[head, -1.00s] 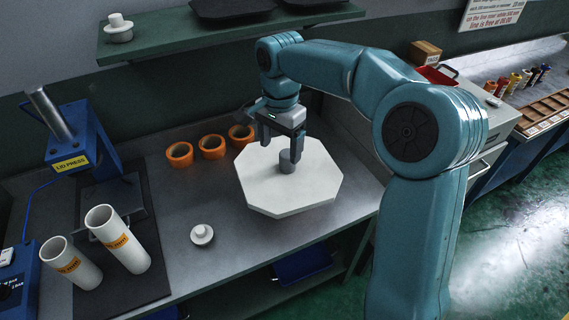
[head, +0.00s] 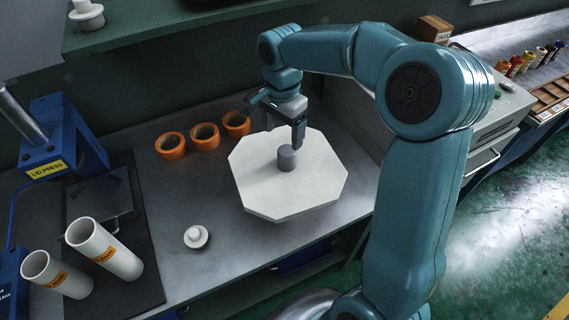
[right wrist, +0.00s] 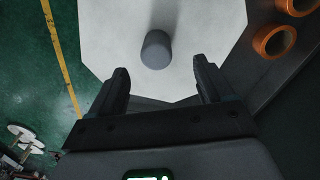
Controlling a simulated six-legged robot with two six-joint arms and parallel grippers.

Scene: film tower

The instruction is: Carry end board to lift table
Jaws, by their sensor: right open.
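The end board is a white eight-sided board (head: 265,191) with a grey round knob (head: 287,160) standing on it. It lies flat at the right end of the grey workbench, near the front edge. My right gripper (head: 284,128) is open and empty, above and behind the knob. In the right wrist view the end board (right wrist: 110,30) and its knob (right wrist: 157,50) lie beyond the two spread fingers (right wrist: 162,80), with the knob apart from both. My left gripper is out of view. I cannot make out a lift table; what lies under the board is hidden.
Orange rings (head: 204,137) stand behind the board. A white flanged cap (head: 196,236) lies to its left. A blue lid press (head: 55,150) and two white tubes (head: 103,248) are at the left. A shelf (head: 190,25) runs above. Bare bench lies between.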

